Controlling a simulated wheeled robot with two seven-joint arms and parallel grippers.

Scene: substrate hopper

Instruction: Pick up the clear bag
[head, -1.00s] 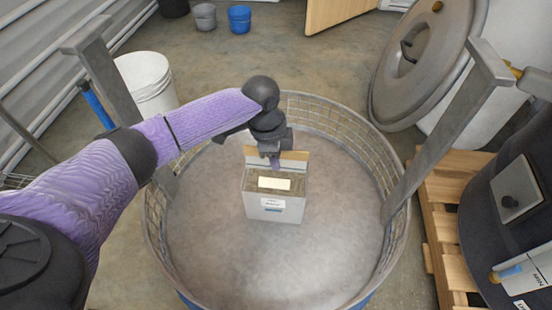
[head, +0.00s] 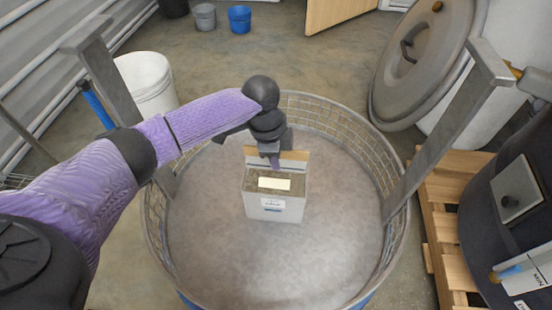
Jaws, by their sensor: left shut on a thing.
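The clear bag (head: 274,208) stands upright in the middle of the round hopper (head: 220,255). It looks box-shaped and pale grey, with brown contents at the top, a cream label on top and a small white and blue label on its front. My left gripper (head: 275,163) comes down from above and is shut on the bag's upper part near its back edge. The fingertips are partly hidden, and I cannot tell whether the bag's base touches the hopper floor. My right gripper is not in view.
The hopper's mesh wall (head: 343,128) surrounds the bag, with grey posts at left (head: 105,75) and right (head: 447,130). A white bucket (head: 147,80) stands behind left. A dark drum (head: 515,200) and wooden pallet (head: 440,215) are at right. The hopper floor around the bag is clear.

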